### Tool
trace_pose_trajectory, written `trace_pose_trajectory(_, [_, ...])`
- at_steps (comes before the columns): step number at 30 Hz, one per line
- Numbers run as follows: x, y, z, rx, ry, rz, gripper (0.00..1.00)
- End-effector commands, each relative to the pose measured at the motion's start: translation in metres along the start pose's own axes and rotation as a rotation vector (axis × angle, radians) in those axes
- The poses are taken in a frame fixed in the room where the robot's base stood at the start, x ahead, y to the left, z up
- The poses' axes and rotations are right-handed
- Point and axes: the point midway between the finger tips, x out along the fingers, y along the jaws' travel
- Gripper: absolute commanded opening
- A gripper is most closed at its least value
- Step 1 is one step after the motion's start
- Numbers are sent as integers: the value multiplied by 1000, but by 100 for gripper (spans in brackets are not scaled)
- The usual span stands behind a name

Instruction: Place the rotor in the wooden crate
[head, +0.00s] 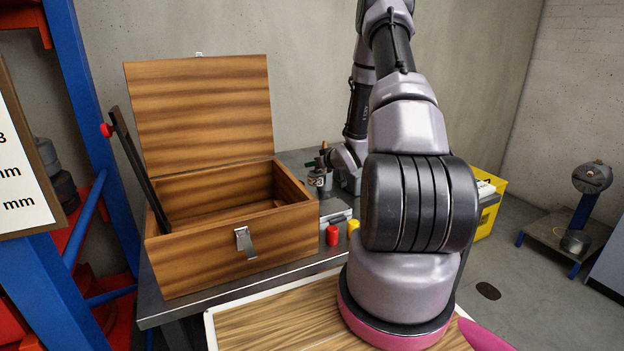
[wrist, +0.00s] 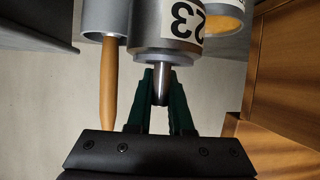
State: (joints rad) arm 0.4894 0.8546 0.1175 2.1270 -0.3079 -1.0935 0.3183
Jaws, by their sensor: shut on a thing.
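The rotor (wrist: 165,25) looks like a silver cylinder with a white label reading "23" and a tapered shaft. In the wrist view my gripper (wrist: 161,82) has its green fingers closed on either side of that shaft. In the head view my gripper is small and partly hidden beyond the crate's right end, beside a labelled grey cylinder (head: 317,180); I cannot tell whether this is the rotor.
A blue rack (head: 95,130) is further left. The wrist view shows a tan handle (wrist: 110,95) beside the rotor and wood (wrist: 272,70) at right.

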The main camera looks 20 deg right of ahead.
Motion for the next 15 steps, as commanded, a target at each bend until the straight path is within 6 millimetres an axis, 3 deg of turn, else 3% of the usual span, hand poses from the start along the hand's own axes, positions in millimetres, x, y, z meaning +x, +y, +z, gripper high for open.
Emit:
trace_pose_trajectory(8, [9, 1, 16, -3, 4, 1, 0])
trace_pose_trajectory(15, [22, 0, 43, -3, 4, 1, 0])
